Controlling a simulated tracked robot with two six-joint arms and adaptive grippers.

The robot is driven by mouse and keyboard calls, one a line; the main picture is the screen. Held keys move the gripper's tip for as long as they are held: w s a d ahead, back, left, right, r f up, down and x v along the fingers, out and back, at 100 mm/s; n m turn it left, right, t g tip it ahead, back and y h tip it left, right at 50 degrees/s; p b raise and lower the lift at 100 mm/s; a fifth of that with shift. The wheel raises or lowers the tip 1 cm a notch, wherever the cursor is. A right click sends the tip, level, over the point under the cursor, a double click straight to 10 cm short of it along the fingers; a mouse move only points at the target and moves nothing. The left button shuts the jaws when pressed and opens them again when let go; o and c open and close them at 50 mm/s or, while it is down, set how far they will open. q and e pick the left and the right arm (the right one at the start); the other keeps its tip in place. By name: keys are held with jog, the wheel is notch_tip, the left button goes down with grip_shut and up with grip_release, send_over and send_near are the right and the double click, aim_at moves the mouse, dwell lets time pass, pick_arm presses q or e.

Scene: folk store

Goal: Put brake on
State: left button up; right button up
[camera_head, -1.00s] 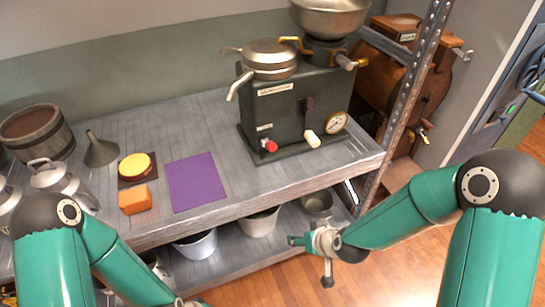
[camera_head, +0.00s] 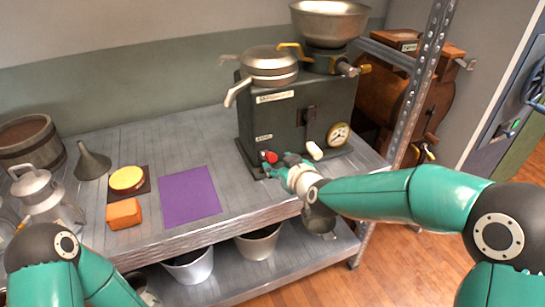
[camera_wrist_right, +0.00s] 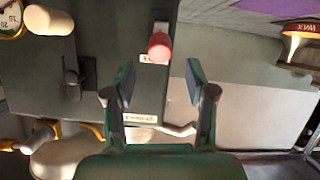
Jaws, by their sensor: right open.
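A dark grey separator machine (camera_head: 285,118) stands on the shelf, with a small red knob (camera_head: 270,156) low on its front. The red knob also shows in the right wrist view (camera_wrist_right: 159,46), just beyond my fingertips and roughly centred between them. My right gripper (camera_head: 279,165) is open and empty in front of the knob. In the right wrist view its two fingers (camera_wrist_right: 158,82) stand apart and do not appear to touch the knob. My left gripper is out of view; only my left arm shows at the lower left.
A pale handle (camera_head: 314,150) and a gauge (camera_head: 339,134) sit right of the red knob. A metal bowl (camera_head: 328,22) tops the machine. A purple mat (camera_head: 189,195) and an orange block (camera_head: 124,214) lie on the shelf left. A perforated post (camera_head: 424,82) stands right.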

aim_at(273, 158)
jog(key=x, duration=0.7)
grip_shut()
